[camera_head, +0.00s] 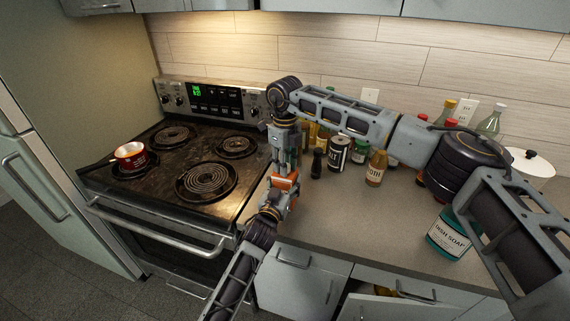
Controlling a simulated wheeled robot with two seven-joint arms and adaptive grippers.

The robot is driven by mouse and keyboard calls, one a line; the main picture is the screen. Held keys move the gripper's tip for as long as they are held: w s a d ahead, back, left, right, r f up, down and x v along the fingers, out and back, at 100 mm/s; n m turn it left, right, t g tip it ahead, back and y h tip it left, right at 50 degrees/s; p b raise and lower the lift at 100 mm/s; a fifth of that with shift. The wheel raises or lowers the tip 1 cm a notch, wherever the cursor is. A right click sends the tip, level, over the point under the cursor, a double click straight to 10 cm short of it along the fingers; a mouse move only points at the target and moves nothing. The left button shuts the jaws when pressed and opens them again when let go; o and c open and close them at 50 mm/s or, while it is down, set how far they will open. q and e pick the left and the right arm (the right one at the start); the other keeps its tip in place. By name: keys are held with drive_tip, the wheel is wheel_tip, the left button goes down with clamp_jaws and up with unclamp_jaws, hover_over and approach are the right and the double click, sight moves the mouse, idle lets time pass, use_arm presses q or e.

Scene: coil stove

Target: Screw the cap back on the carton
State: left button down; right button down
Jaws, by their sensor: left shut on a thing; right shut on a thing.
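The carton (287,182) is a small orange-and-white box held near the counter's left edge, beside the stove, partly covered by both grippers. My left gripper (277,198) comes up from below and is shut on the carton's lower part. My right gripper (287,164) points down from above with its fingers at the carton's top. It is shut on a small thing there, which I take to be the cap. The cap itself is hidden between the fingers, so I cannot tell how it sits on the carton.
The coil stove (207,182) is at left, with a red pot (130,155) on a burner. Several bottles and jars, including a tan bottle (376,168), stand along the wall. A dish soap bottle (447,236) is at right. The counter's middle (350,215) is clear. A drawer (385,305) is partly open.

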drive_tip(key=shift+m, duration=0.9)
drive_tip(key=c, duration=1)
unclamp_jaws()
drive_tip(key=shift+c, duration=0.2)
wheel_tip(320, 180, up, 12)
use_arm(q)
drive_tip(key=shift+c, duration=1.5)
unclamp_jaws()
drive_tip(key=shift+s, duration=0.15)
use_arm(e)
drive_tip(key=shift+w, duration=0.1)
